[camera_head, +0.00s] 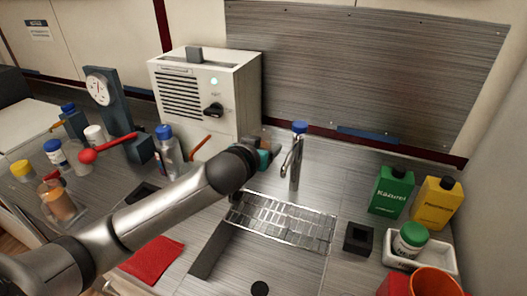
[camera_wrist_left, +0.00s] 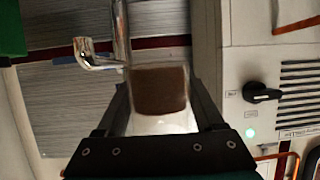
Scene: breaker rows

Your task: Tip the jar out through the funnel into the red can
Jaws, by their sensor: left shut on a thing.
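My left gripper (camera_wrist_left: 160,108) is shut on a clear jar (camera_wrist_left: 158,125) with dark brown contents, held between the two fingers in the left wrist view. In the head view my left arm reaches in from the left, and its gripper (camera_head: 264,152) is beside the tap, above the back of the sink. My arm mostly hides the jar there, so its tilt is unclear. At the bottom right corner of the head view an orange round-rimmed thing (camera_head: 437,281), possibly the funnel, is cut off by the frame. A red thing (camera_head: 394,286), possibly the red can, shows beside it. My right gripper is not in view.
The tap (camera_head: 293,165) and wire rack (camera_head: 285,222) are close to the gripper. Green (camera_head: 391,192) and yellow (camera_head: 436,203) bottles and a white tray (camera_head: 444,262) stand at right. A white box (camera_head: 205,95) with a black knob stands behind; several bottles stand at left.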

